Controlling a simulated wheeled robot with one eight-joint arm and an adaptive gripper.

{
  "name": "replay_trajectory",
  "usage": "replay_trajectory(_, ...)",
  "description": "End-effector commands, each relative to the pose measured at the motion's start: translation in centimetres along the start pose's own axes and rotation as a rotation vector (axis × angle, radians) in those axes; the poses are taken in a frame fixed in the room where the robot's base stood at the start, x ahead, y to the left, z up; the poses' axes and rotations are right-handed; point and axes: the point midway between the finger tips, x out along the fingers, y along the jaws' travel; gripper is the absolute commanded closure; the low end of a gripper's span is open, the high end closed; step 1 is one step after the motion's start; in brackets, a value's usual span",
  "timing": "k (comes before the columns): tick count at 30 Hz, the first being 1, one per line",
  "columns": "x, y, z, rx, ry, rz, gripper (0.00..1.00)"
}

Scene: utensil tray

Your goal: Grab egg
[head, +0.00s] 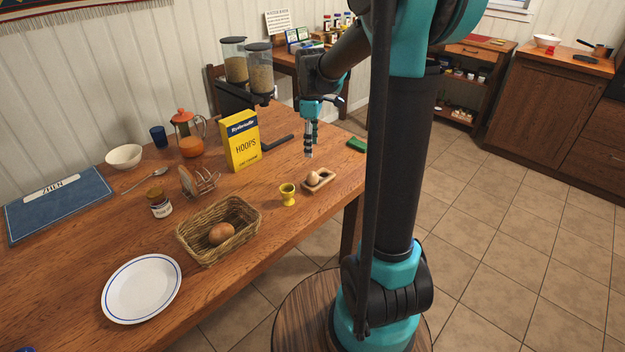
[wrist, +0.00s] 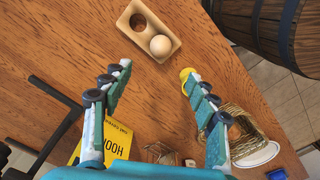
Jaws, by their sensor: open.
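A pale egg (head: 313,178) sits in one hollow of a small wooden egg tray (head: 326,184) near the table's right edge. The wrist view shows the egg (wrist: 160,45) in the tray's nearer hollow; the other hollow of the tray (wrist: 152,32) is empty. My gripper (head: 309,152) is above the table, behind the tray in the head view, pointing down. In the wrist view my gripper (wrist: 156,76) has its fingers wide apart with nothing between them. The egg lies beyond the fingertips, untouched.
A yellow egg cup (head: 288,194) stands left of the tray. A wicker basket (head: 190,238) holds a brown round item (head: 221,233). A yellow cereal box (head: 241,142) and a toast rack (head: 205,183) stand farther left. A green block (head: 356,145) lies near the right edge.

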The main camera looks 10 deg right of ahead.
Motion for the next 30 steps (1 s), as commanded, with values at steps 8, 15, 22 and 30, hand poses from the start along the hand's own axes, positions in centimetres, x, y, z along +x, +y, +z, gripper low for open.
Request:
replay_trajectory(8,5.4,0.0,0.0,0.002,0.000,0.001,0.41)
replay_trajectory(15,7.4,0.0,0.0,0.002,0.000,0.001,0.41)
replay_trajectory(22,9.9,0.0,0.3,0.003,0.001,0.001,0.41)
replay_trajectory(30,12.6,0.0,0.4,0.002,0.001,0.001,0.41)
